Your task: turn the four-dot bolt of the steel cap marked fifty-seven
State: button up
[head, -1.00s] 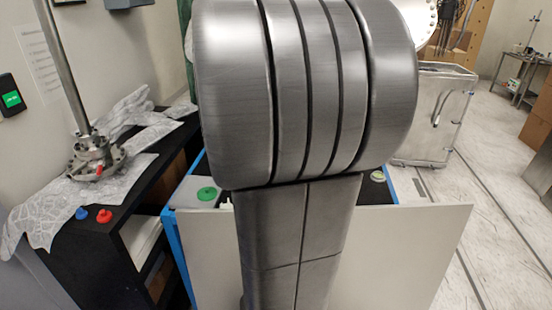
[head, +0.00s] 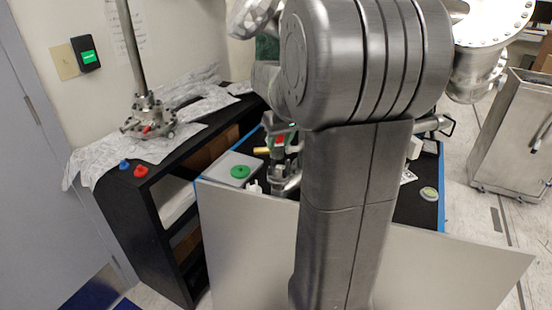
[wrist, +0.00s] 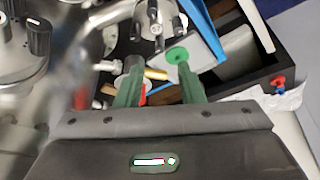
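I cannot make out the steel cap marked fifty-seven or its four-dot bolt in either view. My gripper (wrist: 160,88) shows in the wrist view with its two green fingers apart and nothing clearly held between them. Beyond the fingertips are a brass-coloured rod (wrist: 156,74) and a steel fitting with several pins (wrist: 160,20). Blurred steel parts with a black knob (wrist: 38,38) fill the left of the wrist view. In the head view my arm covers the middle, and I cannot make out the gripper there.
A black shelf (head: 150,195) holds a steel flanged post (head: 148,120) and red and blue pieces. A large bolted steel flange (head: 490,22) stands at right.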

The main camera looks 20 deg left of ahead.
aim_at(274, 159)
jog(key=x, duration=0.8)
jog(key=shift+w+f, duration=0.1)
jog(key=shift+f, duration=0.05)
grip_shut()
